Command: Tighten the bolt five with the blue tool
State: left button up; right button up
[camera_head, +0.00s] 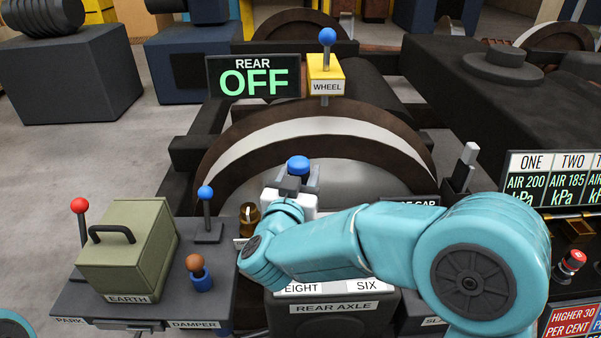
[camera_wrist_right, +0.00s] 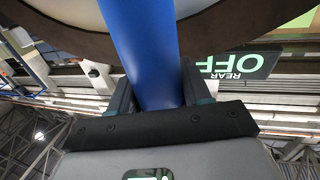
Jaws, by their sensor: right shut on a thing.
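My right arm reaches in from the lower right, and its gripper (camera_head: 297,185) is over the rear axle box, in front of the big wheel. It is shut on the blue tool (camera_head: 298,165), whose blue top shows above the fingers. In the right wrist view the tool is a thick blue shaft (camera_wrist_right: 145,50) between the two fingers (camera_wrist_right: 160,92). The rear axle box (camera_head: 325,312) carries labels EIGHT and SIX. A brass bolt-like piece (camera_head: 249,217) stands left of the gripper. No label for bolt five shows; my arm hides part of the box. My left gripper is out of view.
At left are a green EARTH case (camera_head: 127,250), a red-knobbed lever (camera_head: 80,215), a blue-knobbed lever (camera_head: 206,212) and an orange-topped blue piece (camera_head: 199,272). A REAR OFF sign (camera_head: 253,76) and yellow WHEEL block (camera_head: 326,78) stand behind. A pressure panel (camera_head: 555,178) is right.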

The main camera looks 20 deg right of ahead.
aim_at(301, 156)
jog(key=shift+r+p, duration=2.65)
jog(key=shift+r, duration=0.85)
